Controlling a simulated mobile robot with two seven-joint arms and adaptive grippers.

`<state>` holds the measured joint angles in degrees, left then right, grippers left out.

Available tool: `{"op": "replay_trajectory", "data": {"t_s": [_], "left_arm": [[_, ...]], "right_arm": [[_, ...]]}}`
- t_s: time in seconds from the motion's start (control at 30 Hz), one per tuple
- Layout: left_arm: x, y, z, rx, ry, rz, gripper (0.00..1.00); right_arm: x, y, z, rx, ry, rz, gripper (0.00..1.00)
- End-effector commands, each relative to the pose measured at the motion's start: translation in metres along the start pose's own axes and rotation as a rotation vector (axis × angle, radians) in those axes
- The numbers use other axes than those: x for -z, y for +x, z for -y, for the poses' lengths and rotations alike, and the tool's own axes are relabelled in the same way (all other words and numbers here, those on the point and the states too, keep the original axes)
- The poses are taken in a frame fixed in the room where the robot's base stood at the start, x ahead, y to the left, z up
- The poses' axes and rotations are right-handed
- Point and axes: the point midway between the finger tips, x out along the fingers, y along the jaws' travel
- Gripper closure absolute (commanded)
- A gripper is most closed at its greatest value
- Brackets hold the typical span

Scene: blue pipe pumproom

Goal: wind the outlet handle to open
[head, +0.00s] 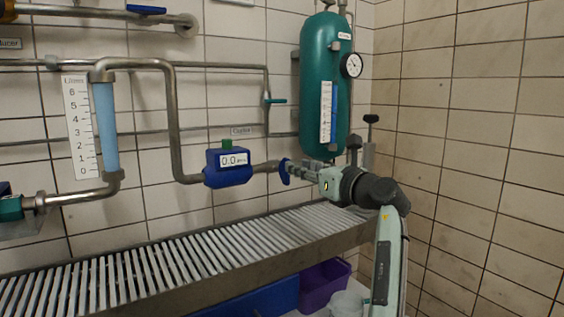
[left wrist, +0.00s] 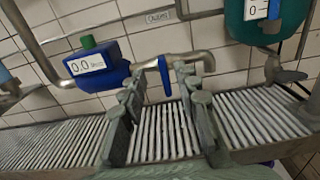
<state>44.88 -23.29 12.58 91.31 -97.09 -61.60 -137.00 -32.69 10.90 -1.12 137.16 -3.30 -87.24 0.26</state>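The blue outlet handle (head: 284,171) sits on the pipe just right of a blue flow meter (head: 228,167) that reads 0.0. In the left wrist view the handle (left wrist: 164,78) hangs as an upright blue lever, with the meter (left wrist: 95,64) to its left. My left gripper (head: 303,172) is right at the handle in the head view. In the left wrist view its fingers (left wrist: 160,95) are apart, and the handle shows in the gap between their tips. I cannot tell whether either finger touches it. My right gripper is not in view.
A slatted metal bench (head: 180,257) runs below the pipes. A green tank (head: 325,85) with a gauge (head: 351,65) hangs above my gripper. A tube with a level scale (head: 106,125) stands left. A purple bin (head: 322,287) sits under the bench.

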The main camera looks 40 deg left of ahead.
Motion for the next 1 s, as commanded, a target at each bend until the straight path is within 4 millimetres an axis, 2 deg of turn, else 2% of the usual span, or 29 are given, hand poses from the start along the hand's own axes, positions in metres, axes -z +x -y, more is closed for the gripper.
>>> {"op": "replay_trajectory", "data": {"t_s": [0.3, 0.43, 0.6, 0.83, 1.0], "left_arm": [[0.0, 0.049, -0.001, -0.001, -0.002, -0.002, 0.69], [0.001, 0.065, 0.0, 0.0, -0.002, -0.002, 0.69], [0.001, 0.073, 0.0, 0.001, -0.003, -0.001, 0.69], [0.001, 0.074, 0.0, 0.001, -0.003, -0.001, 0.69], [0.001, 0.074, 0.0, 0.001, -0.003, -0.002, 0.9]], "right_arm": [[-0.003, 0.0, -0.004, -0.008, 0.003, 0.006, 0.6], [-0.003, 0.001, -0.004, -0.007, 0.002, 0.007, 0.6], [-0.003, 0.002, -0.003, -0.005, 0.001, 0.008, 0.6], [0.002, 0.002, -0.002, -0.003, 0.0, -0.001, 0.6], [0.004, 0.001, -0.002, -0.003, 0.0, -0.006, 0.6]]}}
